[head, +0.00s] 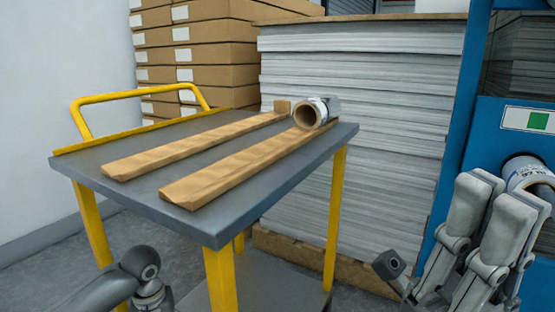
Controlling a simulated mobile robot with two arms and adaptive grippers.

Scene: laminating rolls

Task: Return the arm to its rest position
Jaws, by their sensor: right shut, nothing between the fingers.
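My right gripper (494,200) is at the right edge, in front of a blue machine, with its fingers pointing up. It is shut and empty. A white-wrapped roll (527,174) shows in the machine just behind and above the fingertips; whether they touch it I cannot tell. Part of my left arm shows at the bottom left, below the cart, but its gripper fingers are not in view.
A yellow-framed cart (215,226) with a grey top stands at the left. Two wooden strips (235,168) lie on it, with another roll (314,113) at their far end. Stacked sheets (385,110) and cardboard boxes (225,55) stand behind. The blue machine (467,130) is at the right.

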